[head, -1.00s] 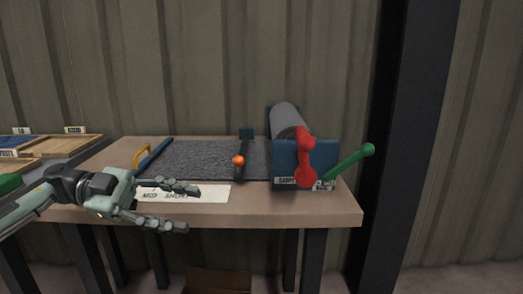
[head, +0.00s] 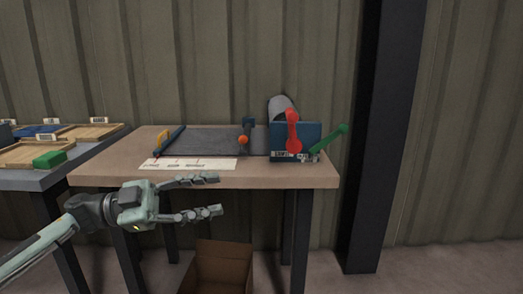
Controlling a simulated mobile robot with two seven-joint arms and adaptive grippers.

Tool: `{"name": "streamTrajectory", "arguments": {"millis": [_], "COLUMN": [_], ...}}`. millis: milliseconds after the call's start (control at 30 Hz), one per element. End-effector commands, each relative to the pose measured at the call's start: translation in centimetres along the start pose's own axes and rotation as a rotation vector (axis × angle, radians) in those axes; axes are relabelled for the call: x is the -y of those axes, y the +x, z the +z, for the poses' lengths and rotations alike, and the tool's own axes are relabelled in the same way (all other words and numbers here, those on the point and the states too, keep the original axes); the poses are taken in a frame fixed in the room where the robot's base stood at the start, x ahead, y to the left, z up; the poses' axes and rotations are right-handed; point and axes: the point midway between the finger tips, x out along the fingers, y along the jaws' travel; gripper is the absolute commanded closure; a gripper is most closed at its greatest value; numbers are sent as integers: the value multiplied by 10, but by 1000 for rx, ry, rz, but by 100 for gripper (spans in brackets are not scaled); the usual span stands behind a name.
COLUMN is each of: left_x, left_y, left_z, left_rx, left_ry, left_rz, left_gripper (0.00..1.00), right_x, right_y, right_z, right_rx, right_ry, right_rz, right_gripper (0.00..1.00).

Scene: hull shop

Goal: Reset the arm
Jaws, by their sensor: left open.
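My left gripper (head: 215,195) is open and empty. It reaches in from the left, in front of the wooden-topped bench (head: 260,179) near its front edge, with its fingers pointing right. My left arm (head: 55,230) runs down to the lower left corner. My right gripper does not show in the head view.
The bench bears a grey mat (head: 205,141), a labelled white strip (head: 190,164), an orange knob (head: 243,140), and a blue block (head: 309,133) with red (head: 293,132) and green (head: 328,139) levers. A cardboard box (head: 220,267) sits below. Trays (head: 35,153) stand left; a dark post (head: 378,140) stands right.

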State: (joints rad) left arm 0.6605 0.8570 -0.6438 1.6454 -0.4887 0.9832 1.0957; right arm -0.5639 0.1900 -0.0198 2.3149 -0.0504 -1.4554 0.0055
Motion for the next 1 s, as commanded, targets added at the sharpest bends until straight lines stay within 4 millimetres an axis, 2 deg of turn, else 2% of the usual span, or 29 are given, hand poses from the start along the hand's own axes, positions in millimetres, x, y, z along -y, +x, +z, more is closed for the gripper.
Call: {"name": "streamTrajectory", "arguments": {"millis": [67, 167, 267, 367, 400, 467, 567, 667, 700, 833, 900, 1000], "left_x": [9, 25, 34, 22, 10, -14, -66, -130, -157, -250, -297, -353], "left_y": [11, 12, -4, -42, -60, -87, -128, -164, -177, -212, -225, -239], "left_z": [13, 37, 75, 127, 149, 178, 216, 242, 250, 259, 256, 246], "left_rx": [-6, 30, 133, 319, 410, 547, 770, 984, 1067, 1321, 1438, 1569], "left_ry": [-4, -17, -63, -151, -198, -266, -388, -518, -570, -750, -842, -955], "left_rz": [-148, -366, -617, -860, -941, -1030, -1123, -1160, -1162, -1127, -1087, -1022], "left_gripper": [55, 55, 55, 55, 55, 55, 55, 55, 55, 55, 55, 55], "right_x": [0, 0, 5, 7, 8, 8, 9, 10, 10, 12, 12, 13], "right_y": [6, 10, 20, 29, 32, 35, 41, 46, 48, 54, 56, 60], "right_z": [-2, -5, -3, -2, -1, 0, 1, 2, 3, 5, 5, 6], "right_rx": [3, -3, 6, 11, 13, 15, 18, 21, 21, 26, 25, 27], "right_ry": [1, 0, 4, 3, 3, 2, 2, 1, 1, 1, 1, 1], "right_rz": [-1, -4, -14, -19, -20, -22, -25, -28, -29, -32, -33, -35], "right_gripper": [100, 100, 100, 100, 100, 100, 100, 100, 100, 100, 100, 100]}}
